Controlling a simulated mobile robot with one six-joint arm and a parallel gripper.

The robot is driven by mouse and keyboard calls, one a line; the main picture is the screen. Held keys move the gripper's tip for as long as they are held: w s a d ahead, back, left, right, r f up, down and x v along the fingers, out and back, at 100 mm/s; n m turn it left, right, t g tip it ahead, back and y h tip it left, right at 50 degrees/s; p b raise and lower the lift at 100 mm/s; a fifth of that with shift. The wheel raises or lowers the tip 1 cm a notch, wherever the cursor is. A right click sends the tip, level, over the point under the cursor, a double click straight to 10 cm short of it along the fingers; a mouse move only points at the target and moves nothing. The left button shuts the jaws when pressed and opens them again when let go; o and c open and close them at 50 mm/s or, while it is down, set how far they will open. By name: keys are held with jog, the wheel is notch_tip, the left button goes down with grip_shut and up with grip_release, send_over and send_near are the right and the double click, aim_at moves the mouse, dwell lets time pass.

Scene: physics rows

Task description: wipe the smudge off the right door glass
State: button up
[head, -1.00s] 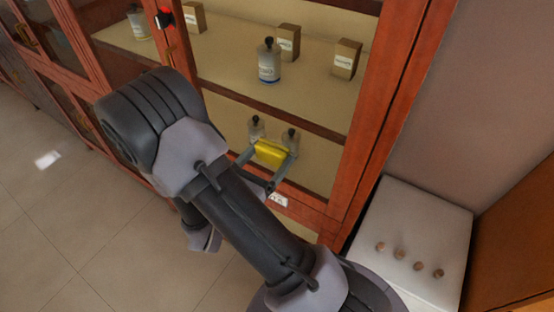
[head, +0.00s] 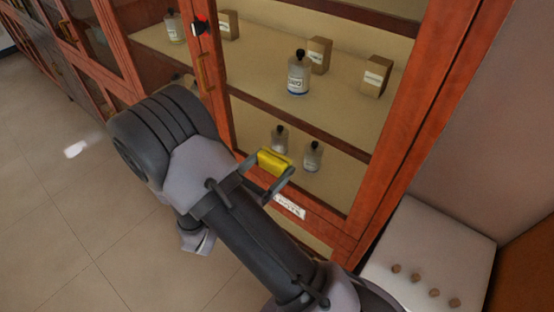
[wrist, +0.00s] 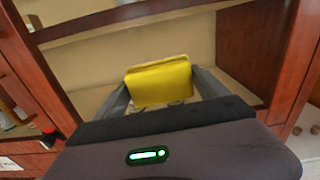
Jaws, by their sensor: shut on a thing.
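My gripper (head: 269,172) is shut on a yellow sponge-like block (head: 274,163) in front of the lower part of the right door glass (head: 335,190). The yellow block (wrist: 160,82) also shows between my two fingers in the wrist view. I cannot tell whether the block touches the glass. I make out no smudge on the glass in either view. The door's red-brown wooden frame (head: 412,110) surrounds the pane.
Behind the glass, bottles (head: 298,73) and small boxes (head: 376,75) stand on shelves. A door handle (head: 205,72) and a red-and-black knob (head: 200,24) are on the left. A white-topped unit (head: 440,250) with several brown knobs stands right. Floor is clear at left.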

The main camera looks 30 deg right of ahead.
jog(key=shift+v, duration=1.75)
jog(key=p+v, duration=0.1)
jog(key=v, duration=0.2)
